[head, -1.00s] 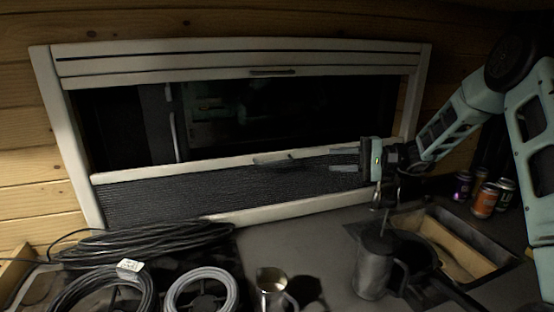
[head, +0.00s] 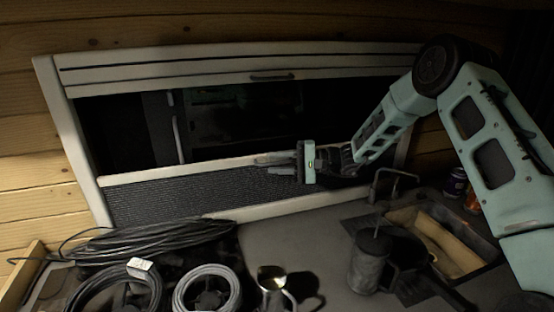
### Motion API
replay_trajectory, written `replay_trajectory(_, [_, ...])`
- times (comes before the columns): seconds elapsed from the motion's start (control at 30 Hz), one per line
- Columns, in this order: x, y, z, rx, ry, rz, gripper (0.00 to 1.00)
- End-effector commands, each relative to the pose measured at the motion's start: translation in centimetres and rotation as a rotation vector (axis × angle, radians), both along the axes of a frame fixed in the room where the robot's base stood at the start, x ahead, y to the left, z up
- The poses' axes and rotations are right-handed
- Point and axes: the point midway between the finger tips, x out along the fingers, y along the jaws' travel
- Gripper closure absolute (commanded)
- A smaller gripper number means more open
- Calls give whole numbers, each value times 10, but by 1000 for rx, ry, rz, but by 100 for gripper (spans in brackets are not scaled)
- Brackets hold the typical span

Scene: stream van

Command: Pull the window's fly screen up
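The window (head: 102,219) is set in the wooden wall with a pale frame. Its fly screen (head: 170,198) is a dark mesh covering the lower part, with a pale bar (head: 150,171) along its top edge. The screen's handle on that bar is mostly hidden by my gripper. My gripper (head: 262,164) points left, with its fingers at the bar near the handle's place. The fingers look a little apart, one above the other. I cannot tell if they touch the handle. A blind with a dark handle (head: 272,77) sits at the window's top.
Cans (head: 456,182) stand at the right, partly behind my arm.

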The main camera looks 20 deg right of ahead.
Motion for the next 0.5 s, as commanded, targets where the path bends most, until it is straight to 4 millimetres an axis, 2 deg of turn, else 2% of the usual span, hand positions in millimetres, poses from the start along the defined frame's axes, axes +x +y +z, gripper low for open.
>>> replay_trajectory(0.27, [1,2,0,0,0,0,69])
replay_trajectory(0.3, [1,2,0,0,0,0,72])
replay_trajectory(0.4, [1,2,0,0,0,0,100])
replay_trajectory(0.5, [1,2,0,0,0,0,100])
